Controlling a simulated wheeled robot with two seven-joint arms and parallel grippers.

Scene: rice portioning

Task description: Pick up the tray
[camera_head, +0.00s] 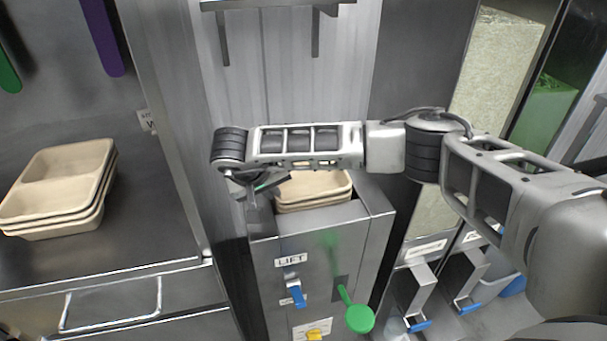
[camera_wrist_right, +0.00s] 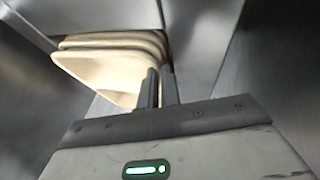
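A stack of beige trays (camera_head: 312,190) sits in the top of the metal dispenser marked LIFT, partly hidden by my right arm. In the right wrist view, the stacked trays (camera_wrist_right: 105,70) show at upper left, their rims layered. My right gripper (camera_head: 262,187) is at the left side of this stack, pointing down. In the right wrist view its fingers (camera_wrist_right: 160,88) are close together with a narrow gap, beside the trays' edge. I cannot tell whether a rim is between them. My left gripper is not in view.
Another stack of beige compartment trays (camera_head: 62,190) stands on the steel counter (camera_head: 140,235) at left. The dispenser front (camera_head: 285,245) has a blue lever (camera_head: 297,296) and a green knob (camera_head: 359,319). Metal chutes (camera_head: 418,290) with blue levers stand at lower right. A bracket shelf (camera_head: 275,5) hangs above.

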